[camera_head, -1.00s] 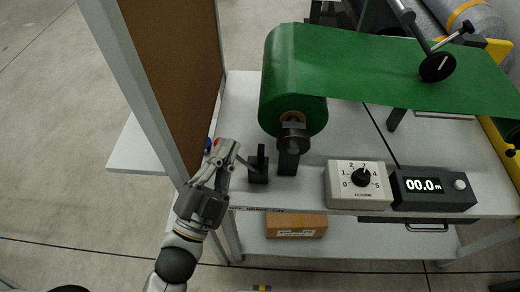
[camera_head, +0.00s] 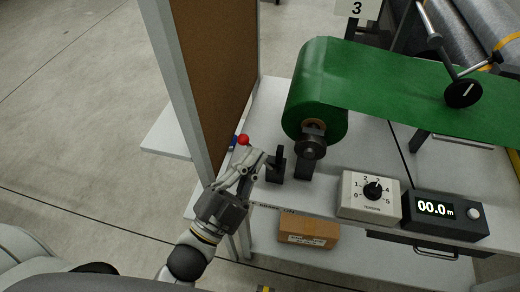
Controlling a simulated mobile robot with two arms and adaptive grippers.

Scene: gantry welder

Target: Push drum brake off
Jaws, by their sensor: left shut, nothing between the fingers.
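A lever with a red ball knob (camera_head: 243,140) shows just beyond my left fingertips, near the board's edge; most of the lever is hidden behind my gripper. My left gripper (camera_head: 250,163) is shut and empty, at the table's left front. I cannot tell whether it touches the lever. A black bracket (camera_head: 276,166) stands just right of the fingers. The drum with the green roll (camera_head: 318,95) sits on a dark shaft and stand (camera_head: 303,165) to the right. My right gripper is not in view.
A brown board in a grey frame (camera_head: 217,70) rises on the left. A cardboard box (camera_head: 309,230) lies on the lower shelf.

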